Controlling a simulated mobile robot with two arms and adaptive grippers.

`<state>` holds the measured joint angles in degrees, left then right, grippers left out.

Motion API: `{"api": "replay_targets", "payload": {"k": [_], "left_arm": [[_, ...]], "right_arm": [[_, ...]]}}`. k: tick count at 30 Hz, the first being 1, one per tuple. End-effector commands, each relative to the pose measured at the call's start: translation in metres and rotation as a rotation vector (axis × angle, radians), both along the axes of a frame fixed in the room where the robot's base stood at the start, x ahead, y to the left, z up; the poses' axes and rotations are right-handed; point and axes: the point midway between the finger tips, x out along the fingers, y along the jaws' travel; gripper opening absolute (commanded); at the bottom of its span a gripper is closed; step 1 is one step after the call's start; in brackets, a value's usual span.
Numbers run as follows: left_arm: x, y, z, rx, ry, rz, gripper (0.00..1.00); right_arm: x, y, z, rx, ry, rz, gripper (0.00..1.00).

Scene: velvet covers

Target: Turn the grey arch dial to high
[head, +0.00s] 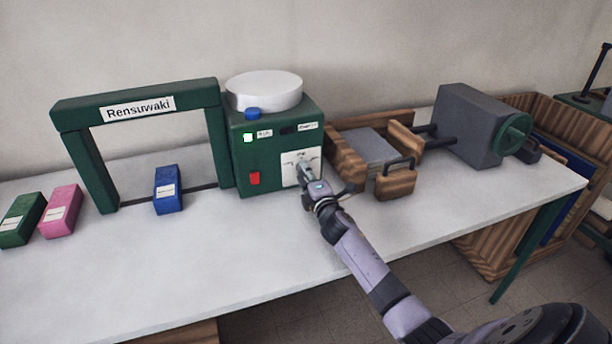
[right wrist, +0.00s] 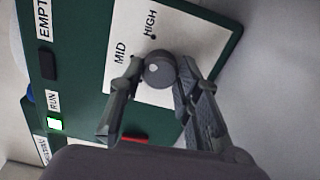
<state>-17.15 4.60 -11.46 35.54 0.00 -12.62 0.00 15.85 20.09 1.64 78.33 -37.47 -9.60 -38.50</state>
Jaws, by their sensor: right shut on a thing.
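The grey arch dial (right wrist: 158,72) sits on a white plate (right wrist: 190,45) on the green control box (head: 245,165) beside the green arch (head: 78,105). In the right wrist view the words MID and HIGH show on the plate near the dial, with a small dark dot by HIGH. My right gripper (head: 305,172) is at the box's front; its two fingers are shut on the dial, one on each side. The fingers hide part of the dial, and I cannot tell its exact setting. My left gripper is not in view.
The box carries a lit green RUN button (right wrist: 54,124), a red button (head: 254,179) and a white round top (head: 264,90). A blue block (head: 168,190) stands under the arch. The table front (head: 180,270) is clear.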

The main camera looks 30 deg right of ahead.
Motion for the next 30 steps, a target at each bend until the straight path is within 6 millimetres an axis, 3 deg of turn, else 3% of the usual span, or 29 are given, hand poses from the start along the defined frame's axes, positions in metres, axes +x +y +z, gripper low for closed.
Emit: {"api": "replay_targets", "payload": {"k": [15,30], "left_arm": [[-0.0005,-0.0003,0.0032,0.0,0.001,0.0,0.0],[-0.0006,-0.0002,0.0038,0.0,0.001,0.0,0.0]], "right_arm": [[-0.0002,-0.0001,-0.0016,0.342,-0.078,-0.001,0.03],[-0.0004,-0.0002,-0.0021,0.413,-0.095,-0.002,0.03]]}}
